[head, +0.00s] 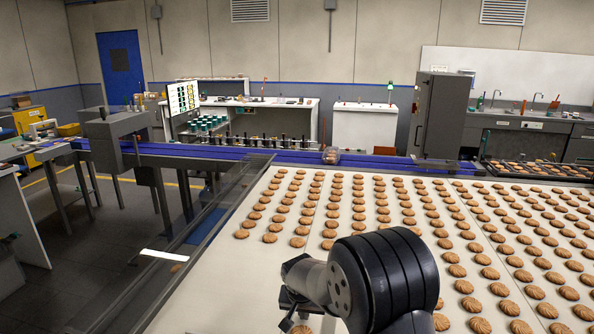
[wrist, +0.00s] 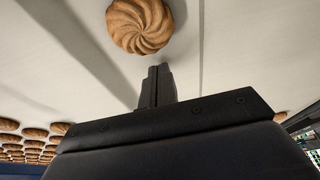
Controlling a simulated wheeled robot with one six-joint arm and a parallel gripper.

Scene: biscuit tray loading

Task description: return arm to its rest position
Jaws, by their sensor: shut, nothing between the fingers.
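My gripper (wrist: 158,72) shows in the wrist view with its two dark fingers together and nothing between them. A round swirled biscuit (wrist: 140,26) lies on the pale belt just beyond the fingertips, a little to the left; I see a gap between them. In the head view my arm reaches in from the bottom over the belt, with its black joint and grey link in front. The fingers cannot be made out clearly there.
Rows of biscuits (head: 408,211) cover the wide pale belt (head: 215,285). The belt's left margin is bare.

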